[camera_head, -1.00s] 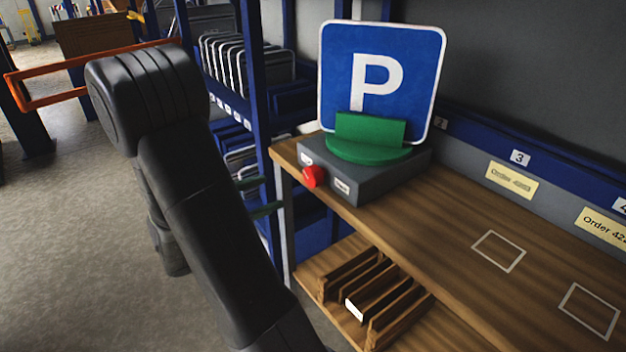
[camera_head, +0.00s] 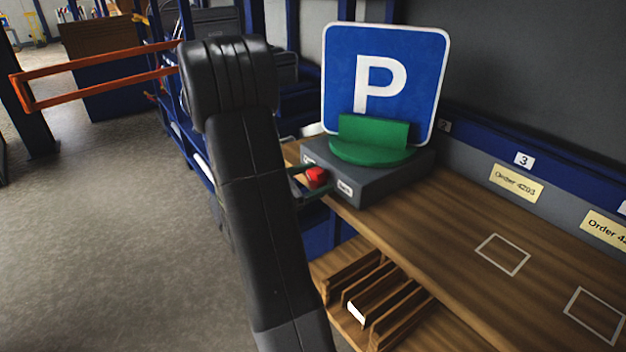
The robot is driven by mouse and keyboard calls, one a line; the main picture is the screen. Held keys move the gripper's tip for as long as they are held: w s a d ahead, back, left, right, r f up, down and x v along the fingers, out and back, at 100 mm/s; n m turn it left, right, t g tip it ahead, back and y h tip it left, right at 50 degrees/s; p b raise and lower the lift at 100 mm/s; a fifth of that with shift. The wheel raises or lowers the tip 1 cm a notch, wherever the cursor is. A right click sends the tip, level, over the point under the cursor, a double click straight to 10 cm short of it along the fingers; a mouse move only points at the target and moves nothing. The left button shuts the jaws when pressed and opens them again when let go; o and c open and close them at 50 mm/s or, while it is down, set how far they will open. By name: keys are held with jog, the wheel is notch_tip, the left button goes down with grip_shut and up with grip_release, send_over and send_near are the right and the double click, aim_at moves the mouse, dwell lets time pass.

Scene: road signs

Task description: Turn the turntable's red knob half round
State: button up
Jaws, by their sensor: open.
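The red knob (camera_head: 316,177) sticks out from the front of the grey turntable base (camera_head: 372,183). A green disc (camera_head: 368,152) on top of the base bears a green holder. A blue sign (camera_head: 427,75) with a white P stands upright in that holder, its face toward me. My gripper (camera_head: 312,180) is at the knob, with one green finger above and left of it and the other below it. The jaws are open around the knob. I cannot tell whether they touch it. My black arm hides the rest of the gripper.
The wooden bench top (camera_head: 440,230) is clear right of the turntable, with white outlined squares and order labels along the back. A slotted wooden rack (camera_head: 375,300) sits on the shelf below. Blue shelving stands behind my arm, and an orange rail (camera_head: 100,75) is at left.

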jog(key=c, duration=1)
jog(key=shift+p, duration=0.35)
jog(key=shift+r+n+p, duration=0.2)
jog(key=shift+n+p, duration=0.9)
jog(key=shift+o, duration=0.2)
jog(key=n+p, duration=0.3)
jog(key=p, duration=0.1)
jog(key=shift+n+t, duration=0.3)
jog(key=n+p, duration=0.4)
jog(key=n, duration=0.1)
jog(key=shift+f+p, duration=0.25)
jog(key=shift+p, duration=0.05)
